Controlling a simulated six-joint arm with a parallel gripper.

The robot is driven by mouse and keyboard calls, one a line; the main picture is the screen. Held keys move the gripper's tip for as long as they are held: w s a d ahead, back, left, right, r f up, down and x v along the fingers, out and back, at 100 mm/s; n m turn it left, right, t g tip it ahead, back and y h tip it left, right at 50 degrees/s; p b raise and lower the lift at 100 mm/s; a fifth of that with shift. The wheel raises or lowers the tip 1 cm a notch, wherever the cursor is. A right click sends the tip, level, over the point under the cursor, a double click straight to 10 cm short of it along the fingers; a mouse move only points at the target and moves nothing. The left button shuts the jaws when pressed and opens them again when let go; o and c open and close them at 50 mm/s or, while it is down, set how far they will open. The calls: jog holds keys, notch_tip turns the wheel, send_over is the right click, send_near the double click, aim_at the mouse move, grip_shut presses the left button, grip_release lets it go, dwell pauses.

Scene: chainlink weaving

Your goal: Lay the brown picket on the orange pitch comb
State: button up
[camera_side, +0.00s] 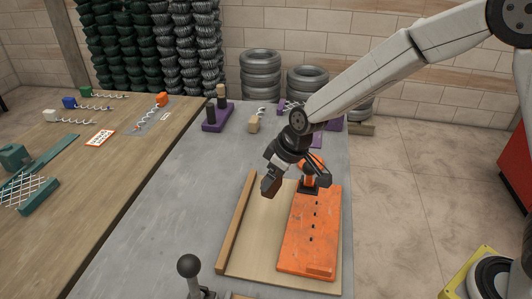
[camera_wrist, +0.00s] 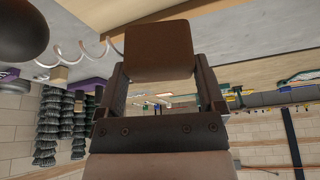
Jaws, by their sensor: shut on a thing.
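The brown picket's handle, a dark brown block (camera_wrist: 160,50), sits between my gripper's fingers in the wrist view. My gripper (camera_side: 272,177) is shut on it. In the side view the brown block (camera_side: 270,188) is at the gripper's tip, above the board, left of the comb's far end. A pale spiral wire (camera_wrist: 70,48) shows left of the block; I cannot tell whether it belongs to it. The orange pitch comb (camera_side: 312,235) lies flat on the right of the board, with several dark pegs or holes in a row. My arm partly covers its far end.
A light wooden board (camera_side: 262,235) carries the comb, with a brown strip (camera_side: 240,222) along its left edge. A ball-topped lever (camera_side: 189,266) stands front left. A purple stand (camera_side: 217,117) and a tan block (camera_side: 254,126) are behind. Several pickets lie on the left bench (camera_side: 110,190).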

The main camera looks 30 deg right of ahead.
jog(key=w+d+f+m+h, duration=0.1)
jog(key=w+d+m, duration=0.15)
jog(key=d, duration=0.65)
jog(key=w+d+f+m+h, duration=0.15)
jog(key=d+m, duration=0.25)
jog(key=d, duration=0.4)
jog(key=s+a, duration=0.1)
jog(key=s, duration=0.9)
jog(key=shift+s+a+t, duration=0.35)
jog(key=shift+s+t, duration=0.05)
jog(key=shift+n, duration=0.25)
jog(key=shift+r, duration=0.15)
